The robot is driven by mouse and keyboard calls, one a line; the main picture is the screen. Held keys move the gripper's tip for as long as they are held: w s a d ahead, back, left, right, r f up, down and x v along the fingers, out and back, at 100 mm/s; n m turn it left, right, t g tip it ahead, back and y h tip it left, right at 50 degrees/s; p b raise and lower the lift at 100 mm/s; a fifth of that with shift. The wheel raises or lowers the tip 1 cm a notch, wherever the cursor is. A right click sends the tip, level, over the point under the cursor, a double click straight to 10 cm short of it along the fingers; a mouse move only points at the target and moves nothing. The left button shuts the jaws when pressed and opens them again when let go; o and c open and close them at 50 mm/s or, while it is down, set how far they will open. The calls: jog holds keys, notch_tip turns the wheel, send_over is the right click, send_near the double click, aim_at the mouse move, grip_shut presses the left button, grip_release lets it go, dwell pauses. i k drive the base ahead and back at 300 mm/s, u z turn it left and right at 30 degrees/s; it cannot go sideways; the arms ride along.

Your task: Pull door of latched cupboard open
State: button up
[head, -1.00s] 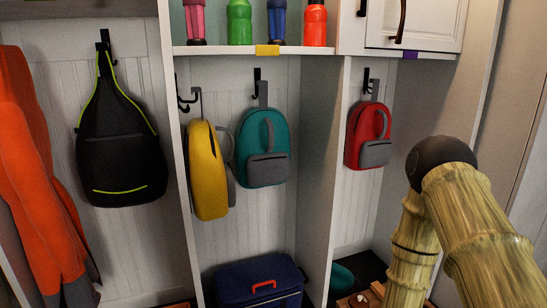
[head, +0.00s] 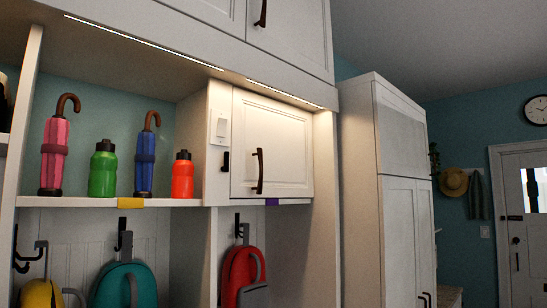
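A small white cupboard with a panelled door (head: 285,145) sits at the right end of the shelf, under the upper cabinets. The door looks shut. A dark vertical handle (head: 258,171) is near its left edge. A small black fitting (head: 225,161) is on the white panel left of the door; I cannot tell whether it is the latch. My gripper and arm are not in view.
The shelf (head: 75,201) holds pink and blue umbrellas and green and orange bottles, left of the cupboard. Backpacks hang below, including a red one (head: 238,268). A tall white cabinet (head: 403,130) stands to the right, with a door (head: 528,230) beyond.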

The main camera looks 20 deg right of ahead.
aim_at(272, 142)
jog(key=u, duration=0.15)
jog(key=k, duration=0.45)
jog(key=z, duration=0.9)
jog(key=i, duration=1.15)
jog(key=u, duration=0.2)
